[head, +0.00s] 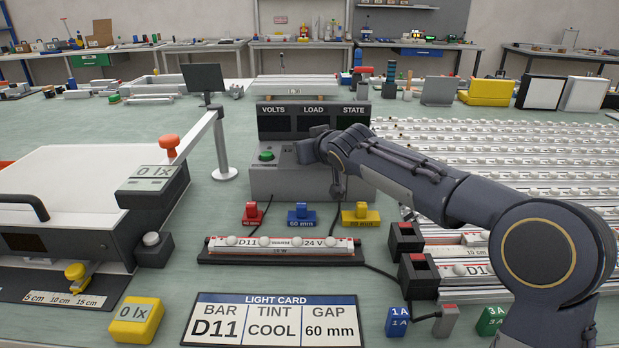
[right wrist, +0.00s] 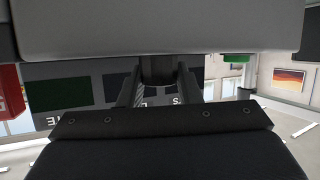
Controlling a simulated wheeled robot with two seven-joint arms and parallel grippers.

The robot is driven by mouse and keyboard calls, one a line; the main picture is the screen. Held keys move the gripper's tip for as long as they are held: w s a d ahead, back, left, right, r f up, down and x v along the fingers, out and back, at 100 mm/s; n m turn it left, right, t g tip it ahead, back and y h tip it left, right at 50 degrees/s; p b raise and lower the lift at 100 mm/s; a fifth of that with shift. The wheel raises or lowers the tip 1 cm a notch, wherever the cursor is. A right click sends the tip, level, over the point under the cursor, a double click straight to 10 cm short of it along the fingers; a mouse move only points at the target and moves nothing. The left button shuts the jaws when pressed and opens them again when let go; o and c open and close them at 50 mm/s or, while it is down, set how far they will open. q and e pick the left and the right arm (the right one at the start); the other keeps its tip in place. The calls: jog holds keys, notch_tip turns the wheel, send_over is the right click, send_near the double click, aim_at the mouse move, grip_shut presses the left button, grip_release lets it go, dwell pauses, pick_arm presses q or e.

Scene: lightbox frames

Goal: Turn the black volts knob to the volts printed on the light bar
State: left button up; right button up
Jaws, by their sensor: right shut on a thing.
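The power supply (head: 262,182) stands at the centre back, with blank dark windows marked VOLTS, LOAD and STATE (head: 313,124). In the right wrist view, my right gripper (right wrist: 158,92) is shut on the black volts knob (right wrist: 158,70). In the head view my right gripper (head: 310,152) and arm hide the knob and most of its scale, so its setting cannot be read. A "12" mark shows just left of the gripper. The light bar (head: 284,251) lies in a black holder in front, printed D11 and 24 V. My left gripper is not in view.
A green button (head: 266,156) sits left of the knob. Red, blue (head: 301,216) and yellow blocks stand between supply and light bar. A light card (head: 273,320) lies in front. Several more bars lie right, beneath my arm. A white-topped box (head: 85,180) stands left.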

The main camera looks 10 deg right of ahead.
jog(key=m+h+b, duration=0.1)
jog(key=b, duration=0.1)
jog(key=m+h+b, duration=0.1)
jog(key=b, duration=0.1)
jog(key=m+h+b, duration=0.1)
jog(key=shift+a+f+h+b, duration=0.25)
jog(key=shift+f+h+b, duration=0.1)
jog(key=shift+h+b, duration=0.05)
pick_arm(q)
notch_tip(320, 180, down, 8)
pick_arm(e)
jog(key=shift+r+m+h+b, duration=0.25)
jog(key=shift+m+h+b, duration=0.1)
jog(key=shift+m+h, duration=1.05)
jog(key=shift+h, duration=0.2)
jog(key=shift+d+r+m+g+h+p, duration=0.1)
jog(key=shift+r+m+g+h+p, duration=0.1)
jog(key=shift+m+g+h+p, duration=0.55)
jog(key=m+g+h+p, duration=0.1)
jog(key=m+h+p, duration=0.1)
jog(key=shift+m+h, duration=0.25)
jog(key=shift+h, duration=0.1)
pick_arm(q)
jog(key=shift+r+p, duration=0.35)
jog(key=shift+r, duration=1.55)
pick_arm(e)
jog(key=shift+f+m+g+h, duration=0.2)
jog(key=shift+m+g+h, duration=0.1)
jog(key=shift+m+g, duration=0.2)
